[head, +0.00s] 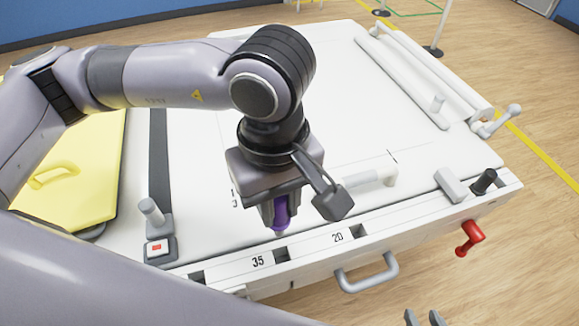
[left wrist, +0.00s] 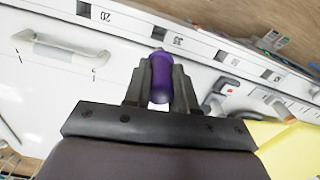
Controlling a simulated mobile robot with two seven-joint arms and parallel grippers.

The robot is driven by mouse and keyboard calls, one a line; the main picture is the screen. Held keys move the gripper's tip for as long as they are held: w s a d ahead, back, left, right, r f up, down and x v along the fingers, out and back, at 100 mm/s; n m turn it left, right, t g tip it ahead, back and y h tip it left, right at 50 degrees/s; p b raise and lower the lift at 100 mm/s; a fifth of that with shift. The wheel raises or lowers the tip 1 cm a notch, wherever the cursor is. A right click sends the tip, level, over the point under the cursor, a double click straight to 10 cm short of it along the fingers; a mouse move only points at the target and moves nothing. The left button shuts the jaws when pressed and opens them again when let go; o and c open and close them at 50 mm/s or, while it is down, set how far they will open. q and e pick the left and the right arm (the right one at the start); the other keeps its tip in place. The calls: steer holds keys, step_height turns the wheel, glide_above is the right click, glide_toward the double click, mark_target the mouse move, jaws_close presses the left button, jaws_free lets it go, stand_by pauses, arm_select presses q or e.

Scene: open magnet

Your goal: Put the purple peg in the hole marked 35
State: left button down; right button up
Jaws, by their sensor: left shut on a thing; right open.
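My left gripper (head: 275,212) is shut on the purple peg (head: 282,213), which hangs tip down. The peg (left wrist: 160,72) also shows between the fingers in the left wrist view. In the head view its tip appears just behind the dark square hole (head: 281,254) beside the label 35 (head: 258,261). The tip looks apart from the rail, though its height is hard to tell. The label 35 (left wrist: 179,40) is also in the left wrist view, just beyond the peg. My right gripper (head: 425,319) is open at the bottom edge, only its fingertips showing.
The white rail has another hole (head: 358,232) by the label 20 (head: 338,237) and one at the left (head: 196,277). A white handle (head: 370,178) lies behind the rail.

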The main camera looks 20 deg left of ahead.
mark_target(280, 232)
arm_select(q)
steer(key=shift+w, duration=0.15)
steer(key=shift+f, duration=0.15)
steer(key=shift+f+b, duration=0.4)
steer(key=shift+f, duration=0.45)
steer(key=shift+f+b, duration=1.05)
steer(key=shift+f, duration=1.65)
steer(key=shift+f+b, duration=0.5)
steer(key=shift+b, duration=0.4)
steer(key=shift+b, duration=0.55)
steer(key=shift+f+b, duration=2.05)
steer(key=shift+b, duration=0.65)
